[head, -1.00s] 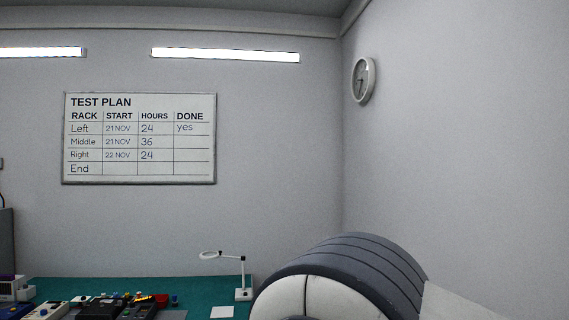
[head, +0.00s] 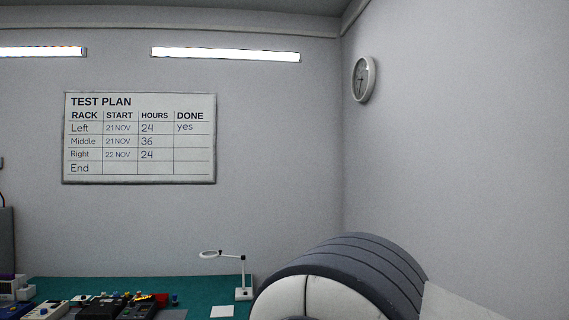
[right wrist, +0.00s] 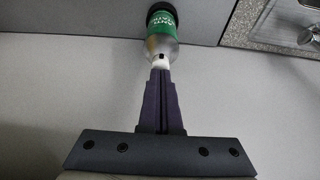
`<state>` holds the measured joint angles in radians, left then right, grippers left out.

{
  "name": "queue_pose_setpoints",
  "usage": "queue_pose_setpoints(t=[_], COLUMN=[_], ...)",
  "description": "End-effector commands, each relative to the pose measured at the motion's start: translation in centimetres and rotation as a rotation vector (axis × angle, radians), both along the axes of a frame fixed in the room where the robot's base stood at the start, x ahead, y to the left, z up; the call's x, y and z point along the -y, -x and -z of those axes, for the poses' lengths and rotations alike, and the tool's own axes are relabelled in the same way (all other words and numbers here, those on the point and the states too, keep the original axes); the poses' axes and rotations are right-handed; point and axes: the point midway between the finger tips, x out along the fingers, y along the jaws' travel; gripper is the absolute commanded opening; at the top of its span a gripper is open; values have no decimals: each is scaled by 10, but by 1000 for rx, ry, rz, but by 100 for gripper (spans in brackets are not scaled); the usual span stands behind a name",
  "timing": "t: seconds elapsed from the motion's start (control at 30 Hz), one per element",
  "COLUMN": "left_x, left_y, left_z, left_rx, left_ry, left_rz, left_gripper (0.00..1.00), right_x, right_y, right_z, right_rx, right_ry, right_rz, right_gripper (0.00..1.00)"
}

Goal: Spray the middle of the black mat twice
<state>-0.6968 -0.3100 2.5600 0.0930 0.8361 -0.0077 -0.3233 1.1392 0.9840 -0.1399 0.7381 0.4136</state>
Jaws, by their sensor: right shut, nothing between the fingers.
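A spray can (right wrist: 162,24) with a green label, a silver body and a black end shows at the top of the right wrist view. Its white nozzle end (right wrist: 162,58) points toward my fingers. My right gripper (right wrist: 160,72) is shut and empty, its fingertips close to the white end; I cannot tell whether they touch it. I see no black mat in either view. My left gripper is not in view.
In the head view a green bench top (head: 202,288) carries several small devices (head: 100,306), a white lamp (head: 242,275) and a white card (head: 222,311). A test plan board (head: 140,170) hangs on the wall. A pale surface (right wrist: 60,90) lies beneath my right gripper.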

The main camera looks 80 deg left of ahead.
Motion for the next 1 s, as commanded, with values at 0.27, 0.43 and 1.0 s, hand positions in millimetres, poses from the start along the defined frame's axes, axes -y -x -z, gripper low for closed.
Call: queue_pose_setpoints(t=[0.27,0.43,1.0], left_x=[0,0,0], left_y=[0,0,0], left_z=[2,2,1], left_rx=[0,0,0], left_ry=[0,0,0], left_rz=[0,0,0], left_gripper=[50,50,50], right_x=[0,0,0], right_y=[0,0,0], right_z=[3,0,-5], right_rx=[0,0,0], right_ry=[0,0,0], right_rz=[0,0,0], right_gripper=[0,0,0])
